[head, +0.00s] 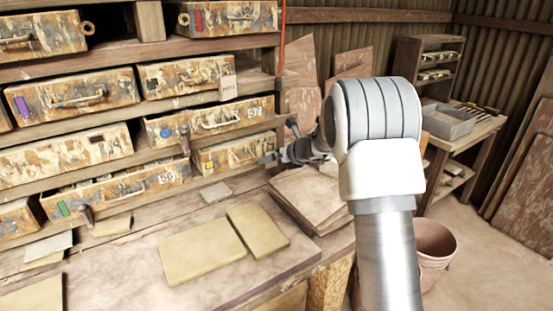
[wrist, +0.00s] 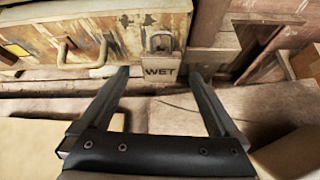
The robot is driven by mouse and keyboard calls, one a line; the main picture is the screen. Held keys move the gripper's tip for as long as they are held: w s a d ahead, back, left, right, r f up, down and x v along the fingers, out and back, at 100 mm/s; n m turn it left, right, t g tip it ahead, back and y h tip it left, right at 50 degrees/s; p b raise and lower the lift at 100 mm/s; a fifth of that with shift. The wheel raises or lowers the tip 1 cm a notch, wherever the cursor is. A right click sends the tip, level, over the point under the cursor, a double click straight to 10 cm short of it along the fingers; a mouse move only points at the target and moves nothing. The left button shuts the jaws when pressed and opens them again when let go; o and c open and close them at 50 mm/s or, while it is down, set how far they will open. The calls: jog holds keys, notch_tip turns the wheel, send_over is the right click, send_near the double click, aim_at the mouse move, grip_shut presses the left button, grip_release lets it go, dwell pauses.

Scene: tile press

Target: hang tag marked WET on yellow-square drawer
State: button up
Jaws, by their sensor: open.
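The yellow-square drawer (head: 236,153) is in the lower right of the rack in the head view, partly hidden at its right end by my gripper (head: 268,160). The tag marked WET (wrist: 160,70) hangs below a metal loop (wrist: 160,41) at the right end of this drawer front. My gripper's fingers (wrist: 159,74) are open, one on each side of the tag, with a visible gap on both sides.
A blue-marked drawer (head: 222,116) sits just above. A pale tag (head: 228,88) hangs higher on the rack. Flat tiles (head: 202,250) lie on the bench below.

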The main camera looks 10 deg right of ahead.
jog(key=p+v, duration=0.2)
jog(key=v, duration=1.5)
jog(key=s+a+r+n+g, duration=0.25)
jog(key=s+a+n, duration=0.25)
jog(key=s+n, duration=0.4)
jog(key=s+a+r+n+g, duration=0.1)
jog(key=s+a+r+n, duration=0.25)
jog(key=s+n, duration=0.5)
jog(key=s+d+f+n+h, duration=0.1)
jog(key=s+n+h, duration=0.1)
jog(key=s+n, duration=0.5)
jog(key=s+d+f+n+g+h+p, duration=0.1)
jog(key=s+d+n+h, duration=0.1)
jog(key=s+n, duration=0.6)
jog(key=shift+s+f, duration=0.25)
jog(key=shift+s, duration=0.1)
jog(key=shift+d, duration=0.15)
